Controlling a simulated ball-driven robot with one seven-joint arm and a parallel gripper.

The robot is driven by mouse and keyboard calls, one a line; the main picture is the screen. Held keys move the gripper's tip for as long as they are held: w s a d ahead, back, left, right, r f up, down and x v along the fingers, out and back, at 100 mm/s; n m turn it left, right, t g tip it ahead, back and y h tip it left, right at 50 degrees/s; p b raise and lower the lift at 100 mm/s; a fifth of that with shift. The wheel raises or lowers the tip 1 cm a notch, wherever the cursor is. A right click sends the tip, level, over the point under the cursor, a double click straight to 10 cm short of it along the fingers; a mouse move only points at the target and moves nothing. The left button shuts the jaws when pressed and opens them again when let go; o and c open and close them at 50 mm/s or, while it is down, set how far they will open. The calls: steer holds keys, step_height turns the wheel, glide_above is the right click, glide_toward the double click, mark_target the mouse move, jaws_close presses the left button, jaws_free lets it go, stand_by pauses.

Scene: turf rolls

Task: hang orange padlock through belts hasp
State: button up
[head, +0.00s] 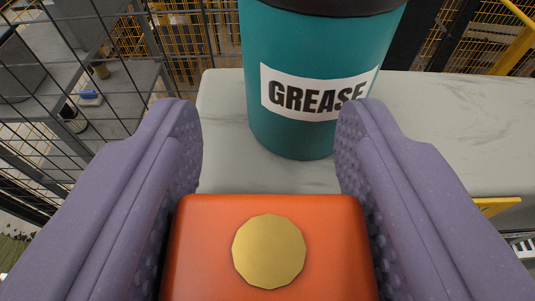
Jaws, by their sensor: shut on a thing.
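My gripper (270,125) has two purple fingers with dimpled inner pads. It is shut on the orange padlock (205,245), whose body sits between the fingers at the bottom of the head view. A gold many-sided disc (269,251) marks the face of the padlock toward me. The padlock's shackle is not visible. The fingertips reach past the padlock and the space between them is empty. No belts hasp can be made out in this view.
A teal can (305,130) labelled GREASE, with a dark top, stands on a pale marble-patterned surface (450,135) just beyond my fingertips. A wire mesh fence (110,60) and grey shelving lie at left. A yellow piece (495,206) shows at the right edge.

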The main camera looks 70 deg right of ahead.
steer(key=shift+f+b, duration=0.4)
steer(key=shift+f, duration=0.2)
steer(key=o, duration=1.2)
steer(key=p+v, duration=0.1)
steer(key=v, duration=0.6)
steer(key=shift+s+a+r, duration=0.15)
steer(key=shift+a+r, duration=0.05)
steer(key=shift+a, duration=0.15)
